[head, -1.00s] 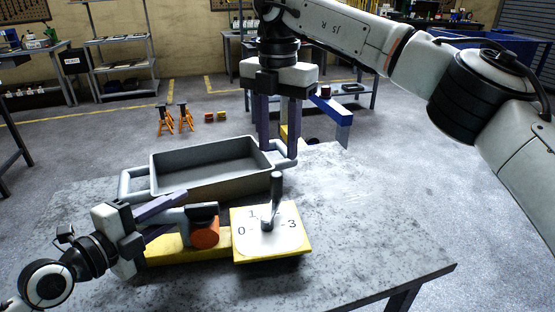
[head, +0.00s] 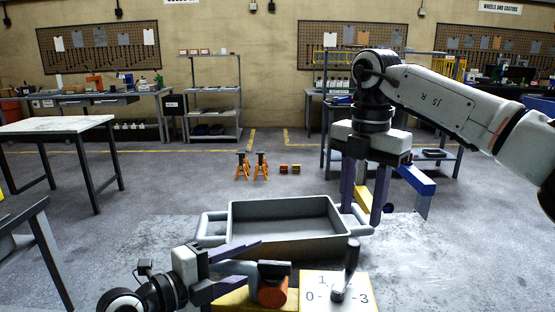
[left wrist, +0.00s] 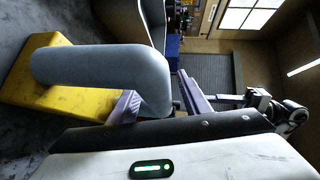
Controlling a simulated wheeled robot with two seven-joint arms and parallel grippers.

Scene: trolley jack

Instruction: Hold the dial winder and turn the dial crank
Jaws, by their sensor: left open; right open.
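The dial winder is low in the head view. It has a yellow base (head: 232,301), a grey handle (left wrist: 100,72), an orange cylinder (head: 272,292) and a pale dial plate (head: 318,300) with numbers. The dial crank (head: 351,257) stands up from the plate, leaning slightly right. My left gripper (head: 250,265) is open at the handle. In the left wrist view its fingers (left wrist: 160,102) lie on either side of the handle's curved end; contact is unclear. My right gripper (head: 362,216) is open, pointing down over the tray's right handle, beyond the crank and apart from it.
A grey tray (head: 285,246) with side handles stands on the table (head: 180,232) behind the winder. Orange stands (head: 252,166) are on the floor beyond. Benches and shelves line the back wall. The table surface left of the tray is clear.

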